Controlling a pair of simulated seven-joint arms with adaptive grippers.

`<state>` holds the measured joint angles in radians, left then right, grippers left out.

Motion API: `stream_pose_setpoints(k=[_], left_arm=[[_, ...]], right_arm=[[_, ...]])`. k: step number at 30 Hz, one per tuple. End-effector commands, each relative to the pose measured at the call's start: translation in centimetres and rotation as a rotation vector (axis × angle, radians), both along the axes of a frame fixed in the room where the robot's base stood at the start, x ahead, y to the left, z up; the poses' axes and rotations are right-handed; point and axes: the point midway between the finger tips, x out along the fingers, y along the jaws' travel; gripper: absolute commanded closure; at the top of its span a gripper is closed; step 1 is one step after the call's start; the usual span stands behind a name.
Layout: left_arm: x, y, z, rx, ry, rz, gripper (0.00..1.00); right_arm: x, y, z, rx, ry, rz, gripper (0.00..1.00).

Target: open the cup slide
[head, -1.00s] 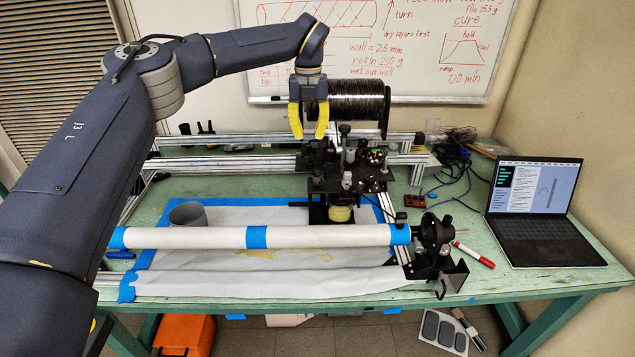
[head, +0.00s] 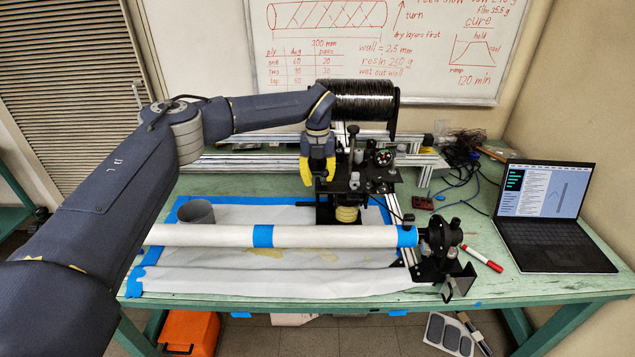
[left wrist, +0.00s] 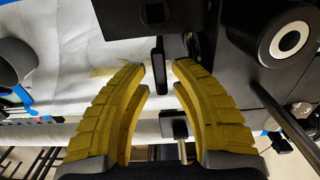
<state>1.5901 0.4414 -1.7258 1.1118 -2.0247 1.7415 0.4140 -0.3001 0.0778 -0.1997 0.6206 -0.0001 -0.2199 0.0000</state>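The black carriage (head: 372,178) stands on the aluminium rails, with a pale yellow round part (head: 346,214) low on its front. A dark flat bar (head: 304,204) sticks out to the left of the carriage base; I cannot tell for sure that it is the cup slide's handle. My left gripper (head: 318,178) points down just left of the carriage, above this bar. In the left wrist view its yellow fingers (left wrist: 159,72) are apart, with a narrow black upright tab (left wrist: 159,65) showing in the gap. No contact is visible. My right gripper is not in view.
A white tube (head: 330,236) with blue tape runs across the front, ending at a black chuck (head: 440,240). A black tow spool (head: 355,100) is behind. A laptop (head: 545,215) and red marker (head: 486,259) are right.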

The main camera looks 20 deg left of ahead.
Motion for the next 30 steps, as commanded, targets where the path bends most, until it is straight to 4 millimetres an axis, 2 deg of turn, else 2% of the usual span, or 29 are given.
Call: stream_pose_setpoints(k=[6, 17, 23, 30], left_arm=[[0.03, -0.01, -1.01, 0.001, -0.002, -0.001, 0.76], [0.02, -0.01, -1.15, 0.0, -0.001, -0.001, 0.75], [0.01, -0.02, -1.14, 0.0, -0.001, -0.001, 0.98], [0.01, -0.02, -1.14, 0.0, -0.001, -0.001, 1.0]], right_arm=[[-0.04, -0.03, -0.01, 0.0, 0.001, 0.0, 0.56], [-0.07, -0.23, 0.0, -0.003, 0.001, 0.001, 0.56], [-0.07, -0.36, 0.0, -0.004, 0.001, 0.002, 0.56], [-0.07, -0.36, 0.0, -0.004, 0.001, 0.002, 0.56]])
